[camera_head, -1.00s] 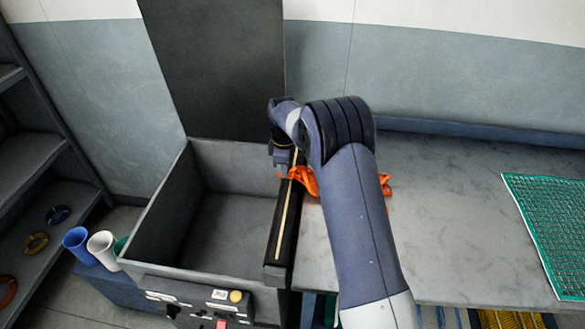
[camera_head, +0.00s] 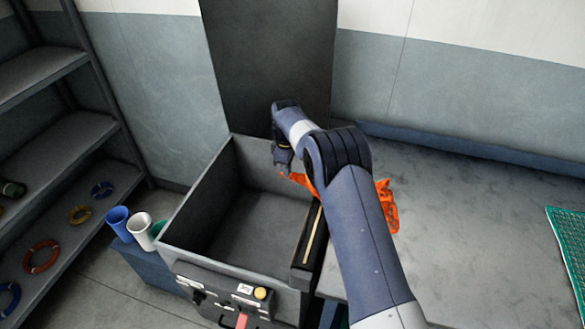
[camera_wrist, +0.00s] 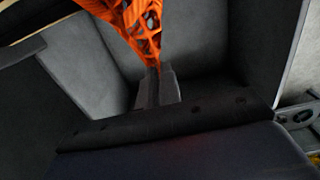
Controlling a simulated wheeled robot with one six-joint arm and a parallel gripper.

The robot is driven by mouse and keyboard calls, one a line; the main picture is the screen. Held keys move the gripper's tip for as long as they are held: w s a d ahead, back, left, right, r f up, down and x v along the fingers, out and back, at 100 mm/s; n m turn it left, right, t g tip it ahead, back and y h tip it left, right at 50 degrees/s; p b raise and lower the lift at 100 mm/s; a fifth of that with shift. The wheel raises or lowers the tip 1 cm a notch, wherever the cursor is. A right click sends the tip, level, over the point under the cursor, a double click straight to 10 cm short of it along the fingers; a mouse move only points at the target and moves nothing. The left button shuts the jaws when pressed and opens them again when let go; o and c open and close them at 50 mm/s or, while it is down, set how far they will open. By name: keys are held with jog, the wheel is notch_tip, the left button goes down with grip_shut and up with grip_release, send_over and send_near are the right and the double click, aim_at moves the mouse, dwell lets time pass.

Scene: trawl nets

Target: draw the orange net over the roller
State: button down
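The orange net (camera_head: 387,207) lies partly on the grey table, seen on both sides of my arm. A strand of it (camera_head: 301,180) runs left across the dark roller bar (camera_head: 306,246), which has a pale stripe along the bin's right edge. My gripper (camera_head: 284,170) is past the bar, above the bin's inside. In the wrist view, my gripper's fingers (camera_wrist: 157,90) are closed together on the end of the orange net (camera_wrist: 142,28), which stretches up and away from them. My arm hides the middle of the net.
The open grey bin (camera_head: 235,205) has a control panel (camera_head: 240,296) on its front. Blue and white cups (camera_head: 139,228) stand left of it. A shelf rack (camera_head: 65,170) with coloured rings is at the far left.

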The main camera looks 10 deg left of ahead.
notch_tip(320, 180, down, 9)
jog(key=b, duration=0.5)
jog(key=shift+c, duration=1.4)
grip_release()
notch_tip(320, 180, up, 6)
jog(key=shift+f+p, duration=0.2)
jog(key=shift+p, duration=0.9)
jog(key=shift+r, duration=0.1)
